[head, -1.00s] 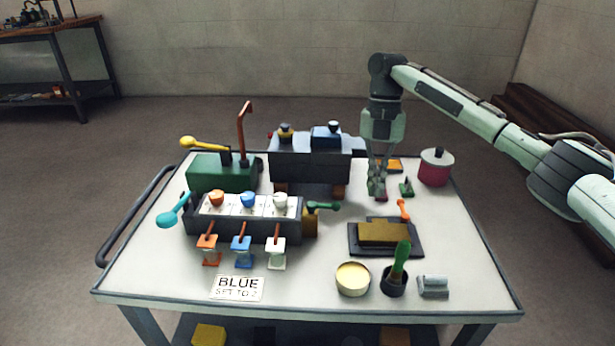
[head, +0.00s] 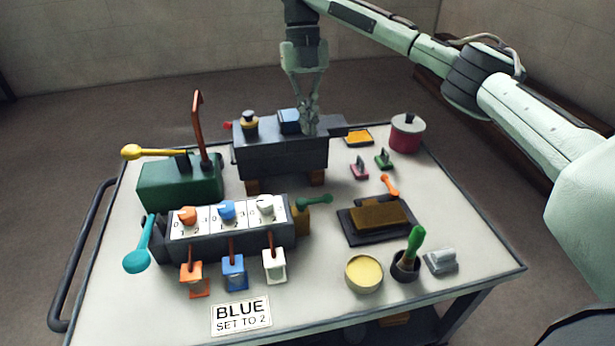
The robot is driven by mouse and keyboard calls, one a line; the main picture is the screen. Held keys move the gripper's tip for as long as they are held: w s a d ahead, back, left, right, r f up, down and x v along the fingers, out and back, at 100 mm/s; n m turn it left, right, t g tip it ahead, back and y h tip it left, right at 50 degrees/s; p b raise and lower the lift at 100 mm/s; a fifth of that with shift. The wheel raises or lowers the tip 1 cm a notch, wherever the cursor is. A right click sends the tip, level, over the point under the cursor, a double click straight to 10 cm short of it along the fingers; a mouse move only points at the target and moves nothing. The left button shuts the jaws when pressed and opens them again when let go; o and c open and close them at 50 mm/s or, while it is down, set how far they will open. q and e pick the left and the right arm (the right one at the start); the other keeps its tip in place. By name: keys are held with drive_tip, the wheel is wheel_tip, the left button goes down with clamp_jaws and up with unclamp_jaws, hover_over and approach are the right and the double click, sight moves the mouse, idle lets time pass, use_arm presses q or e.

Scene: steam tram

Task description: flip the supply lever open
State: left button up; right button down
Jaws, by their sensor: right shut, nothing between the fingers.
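No label marks a supply lever. The grey valve block (head: 215,246) has a teal lever (head: 138,258) at its left end, hanging down with its round knob low. A yellow-knobbed lever (head: 150,153) lies nearly level on the green box (head: 180,185), pointing left. My right gripper (head: 309,122) is shut and empty, fingers down, at the right end of the dark tank (head: 280,150); contact with it cannot be told. My left gripper is out of view.
Orange, blue and white knobs top the valve block. A sign (head: 241,316) reads "BLUE SET TO 2". A red pot (head: 407,134), sponge (head: 380,214) and tin (head: 364,273) stand on the right.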

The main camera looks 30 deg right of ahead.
sight(314, 202)
drive_tip(key=shift+s, duration=0.1)
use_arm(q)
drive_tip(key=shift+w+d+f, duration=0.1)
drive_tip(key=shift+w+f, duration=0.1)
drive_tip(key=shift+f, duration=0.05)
use_arm(e)
drive_tip(key=s+a+f, duration=0.1)
drive_tip(key=s+f, duration=0.5)
drive_tip(key=f, duration=0.4)
drive_tip(key=shift+s+a+f, duration=0.2)
drive_tip(key=shift+s+a, duration=0.05)
drive_tip(key=shift+a, duration=0.1)
